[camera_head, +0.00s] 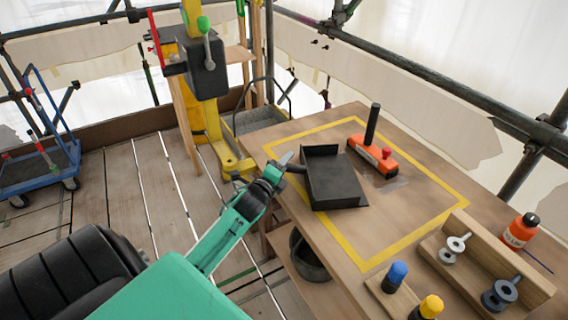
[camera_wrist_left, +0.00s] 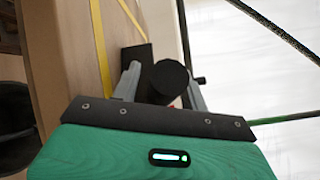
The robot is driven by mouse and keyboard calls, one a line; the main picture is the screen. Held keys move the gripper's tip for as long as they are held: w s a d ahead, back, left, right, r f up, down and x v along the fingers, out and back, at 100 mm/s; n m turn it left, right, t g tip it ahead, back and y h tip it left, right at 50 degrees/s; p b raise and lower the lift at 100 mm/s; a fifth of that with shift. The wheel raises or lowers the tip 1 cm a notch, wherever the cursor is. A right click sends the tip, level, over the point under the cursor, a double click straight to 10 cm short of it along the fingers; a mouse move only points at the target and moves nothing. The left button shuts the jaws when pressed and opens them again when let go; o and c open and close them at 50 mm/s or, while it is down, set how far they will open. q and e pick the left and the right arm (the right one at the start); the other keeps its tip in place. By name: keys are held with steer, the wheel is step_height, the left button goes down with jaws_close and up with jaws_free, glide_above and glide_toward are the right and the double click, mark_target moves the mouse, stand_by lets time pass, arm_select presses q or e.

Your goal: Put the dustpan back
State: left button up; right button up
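The dark grey dustpan (camera_head: 333,182) lies on the wooden table, inside the yellow tape outline. Its short dark handle (camera_head: 296,168) points left over the table edge. My left gripper (camera_head: 285,160) is at that handle. In the left wrist view the round black handle end (camera_wrist_left: 171,77) sits between the two grey fingers (camera_wrist_left: 160,88), one on each side. Whether the fingers press on it I cannot tell. Part of the flat dark pan (camera_wrist_left: 137,57) shows behind. My right gripper is not in view.
An orange block with a black upright post (camera_head: 373,155) stands just right of the dustpan. A wooden rack (camera_head: 500,260) with metal parts, blue and yellow knobs and an orange bottle (camera_head: 521,231) occupy the near right. A dark bucket (camera_head: 308,260) is under the table.

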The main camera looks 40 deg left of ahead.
arm_select(q)
steer(key=shift+r, duration=0.1)
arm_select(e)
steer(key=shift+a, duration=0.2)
